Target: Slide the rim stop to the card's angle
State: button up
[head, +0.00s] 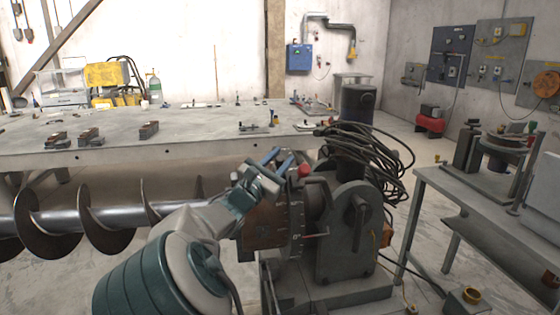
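The positioner (345,235) stands right of centre, a grey housing with a round faceplate on its left side. The faceplate's rim (296,222) carries light scale marks. A small red piece (305,170) sits at the top of the rim; it may be the rim stop, but it is too small to be sure. My gripper (284,156) is at the upper left of the rim, just left of the red piece. Its two blue fingers stand apart with a gap, and I see nothing held between them. I cannot make out an angle card or read the scale.
A long auger (110,221) extends left from the faceplate area. Black cables (375,160) hang over the positioner's top. A large worktable (200,122) with small fixtures lies behind. A grey bench (470,200) stands at right. Floor between positioner and bench is mostly open.

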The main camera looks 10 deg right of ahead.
jog(key=shift+o, duration=0.3)
jog(key=shift+a, duration=0.1)
jog(key=v, duration=1.3)
jog(key=shift+s+a, duration=0.3)
jog(key=shift+f, duration=0.1)
